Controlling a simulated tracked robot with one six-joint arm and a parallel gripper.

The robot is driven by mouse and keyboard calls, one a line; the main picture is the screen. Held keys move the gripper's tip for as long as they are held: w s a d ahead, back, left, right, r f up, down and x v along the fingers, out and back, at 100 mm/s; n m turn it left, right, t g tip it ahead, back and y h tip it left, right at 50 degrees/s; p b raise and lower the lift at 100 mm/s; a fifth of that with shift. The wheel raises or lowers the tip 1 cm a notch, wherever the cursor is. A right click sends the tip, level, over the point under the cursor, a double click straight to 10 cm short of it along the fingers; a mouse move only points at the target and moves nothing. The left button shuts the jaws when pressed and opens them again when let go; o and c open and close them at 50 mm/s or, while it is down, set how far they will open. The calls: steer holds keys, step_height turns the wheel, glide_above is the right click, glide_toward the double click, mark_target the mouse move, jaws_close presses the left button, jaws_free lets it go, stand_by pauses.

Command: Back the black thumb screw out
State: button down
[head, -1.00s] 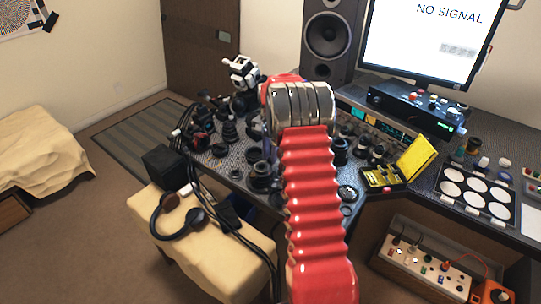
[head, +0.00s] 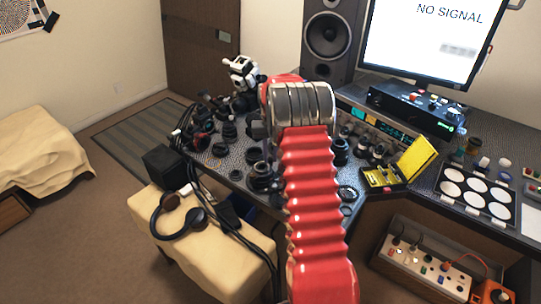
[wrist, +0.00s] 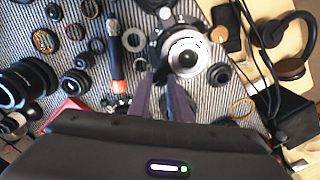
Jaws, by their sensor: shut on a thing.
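In the wrist view my gripper (wrist: 161,79) points at the silver and black lens assembly (wrist: 187,57), its two purple-grey fingers close together. The tips are at the assembly's lower left edge. A small dark piece, the black thumb screw (wrist: 161,73), shows between the tips, mostly hidden by them; its thread cannot be made out. My gripper is shut on it. In the head view the red arm sleeve and metal wrist hide the fingertips and the screw.
Several lens rings and a large black lens (wrist: 28,84) are farther left on the striped mat. Headphones (wrist: 286,42) and black cables lie to the right. In the head view a yellow case (head: 397,168) stands open on the desk.

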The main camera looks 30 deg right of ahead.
mark_target(270, 159)
stand_by(0.3)
steer(key=c, duration=1.6)
jaws_free()
step_height(270, 159, up, 14)
steer(key=shift+f, duration=0.15)
